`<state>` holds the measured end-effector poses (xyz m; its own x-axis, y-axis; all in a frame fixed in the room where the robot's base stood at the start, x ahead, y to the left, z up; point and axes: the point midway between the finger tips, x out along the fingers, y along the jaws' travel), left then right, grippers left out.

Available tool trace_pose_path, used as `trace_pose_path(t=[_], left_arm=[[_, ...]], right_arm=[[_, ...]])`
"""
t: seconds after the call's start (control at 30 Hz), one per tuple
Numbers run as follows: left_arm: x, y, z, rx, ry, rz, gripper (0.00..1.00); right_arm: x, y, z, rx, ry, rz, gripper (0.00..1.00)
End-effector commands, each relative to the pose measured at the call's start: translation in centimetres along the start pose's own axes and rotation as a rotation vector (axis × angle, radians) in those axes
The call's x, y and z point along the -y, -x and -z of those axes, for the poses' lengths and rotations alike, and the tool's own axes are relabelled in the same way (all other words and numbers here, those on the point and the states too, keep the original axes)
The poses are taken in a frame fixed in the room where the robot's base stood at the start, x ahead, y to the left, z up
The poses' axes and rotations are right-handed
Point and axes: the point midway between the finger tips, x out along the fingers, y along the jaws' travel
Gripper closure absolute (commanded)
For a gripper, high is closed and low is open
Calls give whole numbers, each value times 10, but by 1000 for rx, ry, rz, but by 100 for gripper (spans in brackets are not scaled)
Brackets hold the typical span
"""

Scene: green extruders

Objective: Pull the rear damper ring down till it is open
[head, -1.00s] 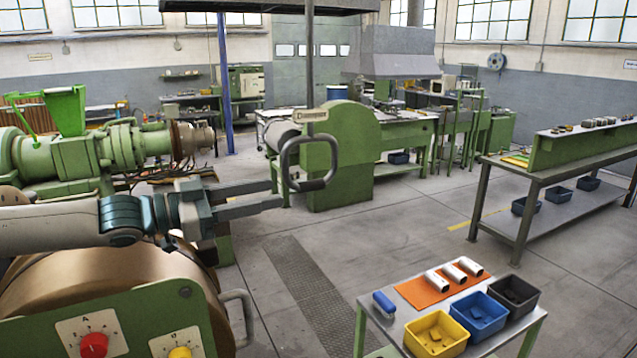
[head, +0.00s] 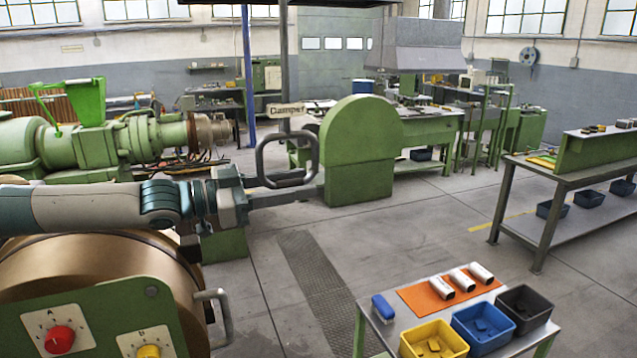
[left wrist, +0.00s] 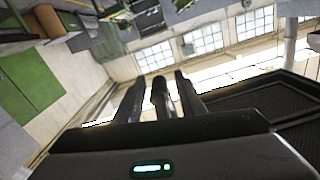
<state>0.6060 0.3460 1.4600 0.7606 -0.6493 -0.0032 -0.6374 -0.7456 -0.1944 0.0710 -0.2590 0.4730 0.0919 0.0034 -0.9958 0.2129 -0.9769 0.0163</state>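The damper ring (head: 261,155), a grey rounded-square loop with a dark grip along its lower bar, hangs upright from a vertical rod. A small "Damper" sign (head: 287,109) is on the rod just above it. My left gripper (head: 312,190) reaches in from the left at the height of the ring's lower bar. In the left wrist view, a dark bar, apparently the ring's grip, shows between the two fingers of my left gripper (left wrist: 160,90), with a narrow gap on at least one side. Firm contact is not visible. My right gripper is out of view.
A copper-coloured drum (head: 95,270) with a green knob panel (head: 105,315) stands below my left arm. A green rounded machine housing (head: 360,150) is behind the ring. A small table with yellow (head: 433,338), blue and dark bins is at lower right. Open floor lies between.

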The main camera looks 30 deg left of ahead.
Motion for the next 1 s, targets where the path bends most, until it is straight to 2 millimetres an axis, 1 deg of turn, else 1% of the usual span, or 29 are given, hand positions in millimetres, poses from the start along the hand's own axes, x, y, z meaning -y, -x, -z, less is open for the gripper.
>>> trace_pose_path(t=[0.2,0.47,0.5,0.57,0.6,0.63,0.87,1.0], left_arm=[[0,-2,0,0,0,0,64],[0,-2,0,0,0,0,64],[0,-2,0,0,0,0,68],[0,-2,0,0,0,0,83],[0,-2,0,0,0,0,92],[0,-2,0,0,0,0,99],[1,-2,-2,0,-1,0,100],[3,-5,-9,2,-1,1,100]], right_arm=[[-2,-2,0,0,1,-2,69],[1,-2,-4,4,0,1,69],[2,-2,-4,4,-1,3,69],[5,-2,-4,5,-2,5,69],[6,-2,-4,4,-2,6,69],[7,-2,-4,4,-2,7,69],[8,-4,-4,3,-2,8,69],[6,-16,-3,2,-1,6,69]])
